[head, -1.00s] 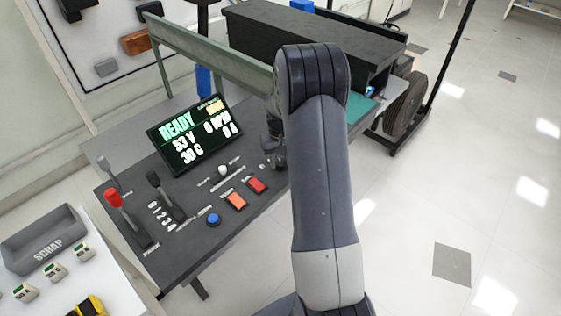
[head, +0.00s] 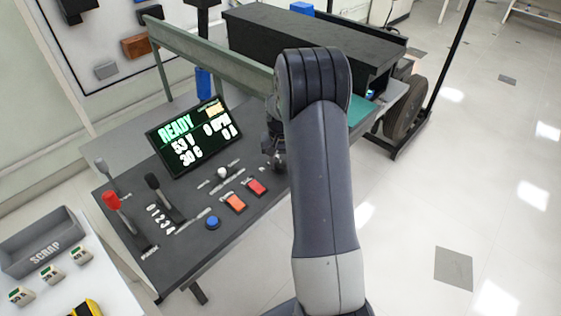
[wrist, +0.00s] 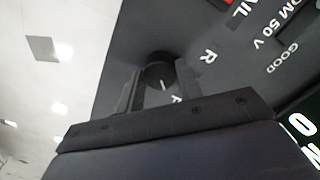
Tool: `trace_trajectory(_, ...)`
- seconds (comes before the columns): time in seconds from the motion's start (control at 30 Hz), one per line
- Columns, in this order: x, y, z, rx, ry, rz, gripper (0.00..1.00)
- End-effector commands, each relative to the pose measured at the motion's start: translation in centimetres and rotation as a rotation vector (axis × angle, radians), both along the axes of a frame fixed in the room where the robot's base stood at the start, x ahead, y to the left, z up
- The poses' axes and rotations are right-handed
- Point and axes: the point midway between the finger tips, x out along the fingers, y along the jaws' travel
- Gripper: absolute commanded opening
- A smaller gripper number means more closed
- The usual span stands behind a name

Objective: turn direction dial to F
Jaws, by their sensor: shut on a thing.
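The direction dial is a round black knob (wrist: 157,70) on the dark console panel in the wrist view. A short white pointer line shows on its near side. My gripper (wrist: 160,80) is shut on the dial, one finger on each side. A white letter R stands to the right of the dial. Another white letter, partly hidden by my gripper, lies just below it and cannot be read for certain. In the head view my gripper (head: 274,150) is at the console's right end, where my arm hides most of the dial.
The console (head: 190,250) carries a READY screen (head: 188,137), a red-knobbed lever (head: 112,200), a black lever (head: 153,181), an orange button (head: 235,202), a red button (head: 256,187) and a blue button (head: 212,222). A scrap tray (head: 40,250) is at left. The floor at right is clear.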

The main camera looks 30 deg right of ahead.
Motion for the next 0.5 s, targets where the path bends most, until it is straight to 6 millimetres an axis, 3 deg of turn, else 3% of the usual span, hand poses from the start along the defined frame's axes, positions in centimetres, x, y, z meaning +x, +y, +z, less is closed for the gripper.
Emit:
trace_trajectory(0.03, 0.06, -0.02, 0.09, 0.000, -0.002, -0.002, 0.12)
trace_trajectory(0.07, 0.06, -0.02, 0.09, 0.000, -0.002, -0.002, 0.35)
trace_trajectory(0.1, 0.06, -0.02, 0.09, 0.000, -0.002, -0.002, 0.39)
trace_trajectory(0.3, 0.03, 0.00, 0.05, 0.000, -0.001, -0.001, 0.55)
trace_trajectory(0.5, 0.01, 0.00, 0.02, 0.000, 0.000, 0.000, 0.56)
